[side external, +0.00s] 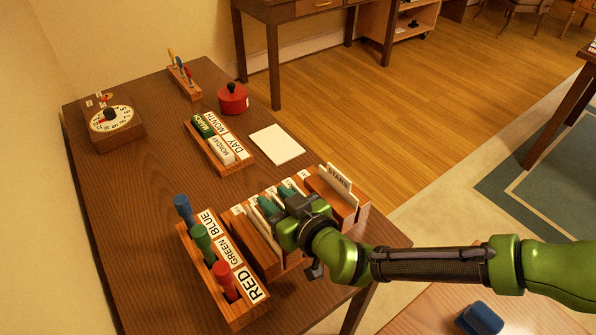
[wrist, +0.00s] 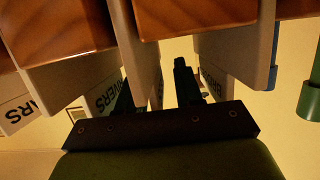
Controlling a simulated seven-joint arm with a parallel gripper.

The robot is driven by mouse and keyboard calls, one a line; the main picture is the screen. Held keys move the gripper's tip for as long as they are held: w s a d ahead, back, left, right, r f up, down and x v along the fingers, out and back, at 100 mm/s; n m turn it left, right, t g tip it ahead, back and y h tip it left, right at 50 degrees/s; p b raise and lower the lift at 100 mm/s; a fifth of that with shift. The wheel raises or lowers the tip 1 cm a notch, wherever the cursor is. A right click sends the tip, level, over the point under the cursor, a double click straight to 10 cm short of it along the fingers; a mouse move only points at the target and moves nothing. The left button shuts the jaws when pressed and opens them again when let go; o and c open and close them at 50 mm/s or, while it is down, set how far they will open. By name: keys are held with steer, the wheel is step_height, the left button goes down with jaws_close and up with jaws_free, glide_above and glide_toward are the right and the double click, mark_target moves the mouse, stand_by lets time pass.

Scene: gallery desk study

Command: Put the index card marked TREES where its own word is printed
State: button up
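A wooden card holder (side external: 256,243) stands near the desk's front edge, with several pale cards upright in its slots. A card marked STARS (side external: 338,178) stands at its right end. My gripper (side external: 280,201) is down among the cards left of it. In the wrist view my gripper's dark fingers (wrist: 157,92) are apart, with a thin card (wrist: 148,65) edge-on between them; its face cannot be read. I cannot read TREES on any card or label.
A rack with RED, GREEN and BLUE labels (side external: 237,285) holds coloured pegs close left of the card holder. Behind are a DAY and MONTH rack (side external: 236,168), white paper (side external: 277,144), a red pot (side external: 232,98) and a dial box (side external: 112,130).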

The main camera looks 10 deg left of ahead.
jaws_close()
